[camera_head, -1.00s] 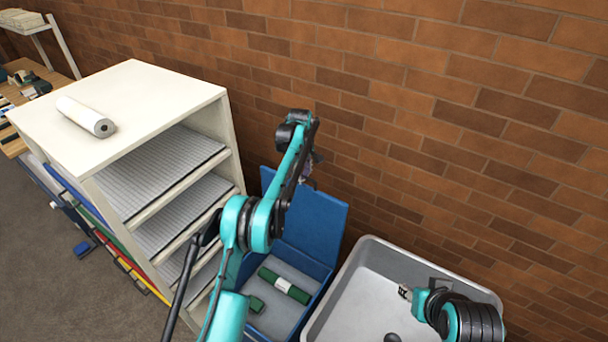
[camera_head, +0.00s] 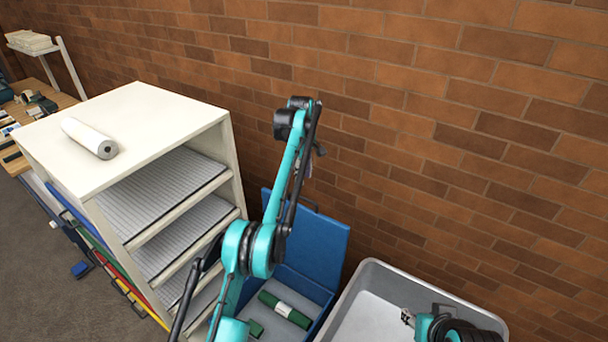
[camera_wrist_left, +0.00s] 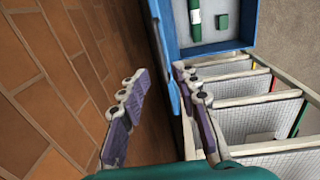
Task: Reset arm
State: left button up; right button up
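My left arm reaches up in front of the brick wall, with its gripper (camera_head: 318,150) small at the far end. In the left wrist view, the left gripper's two fingers (camera_wrist_left: 160,78) are apart with nothing between them. My right gripper (camera_head: 407,318) is low at the right, over the grey bin; it is too small to tell if it is open or shut.
A blue box (camera_head: 315,240) with its lid up holds a green roll (camera_head: 285,309) with a white band. A grey bin (camera_head: 372,272) stands to its right. A white shelf unit (camera_head: 150,95) carries a white roll (camera_head: 89,138). The brick wall is close behind.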

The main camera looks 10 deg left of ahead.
pick_arm(q)
jog(key=s+a+r+m+t+b, duration=0.1)
jog(key=s+r+m+t+b, duration=0.2)
jog(key=s, duration=0.6)
jog(key=s+a+r+m+b, duration=0.1)
jog(key=s+r+m+b, duration=0.3)
jog(key=s, duration=0.5)
jog(key=s+f+m+t+b, duration=0.1)
jog(key=s+f+m+b, duration=0.1)
jog(key=s+f, duration=0.7)
jog(key=s+f+m+t+b, duration=0.2)
jog(key=s+f+m, duration=0.2)
jog(key=s+f, duration=0.5)
jog(key=s, duration=0.7)
jog(key=shift+s+a+b, duration=0.25)
jog(key=shift+s+b, duration=0.05)
jog(key=shift+b, duration=0.1)
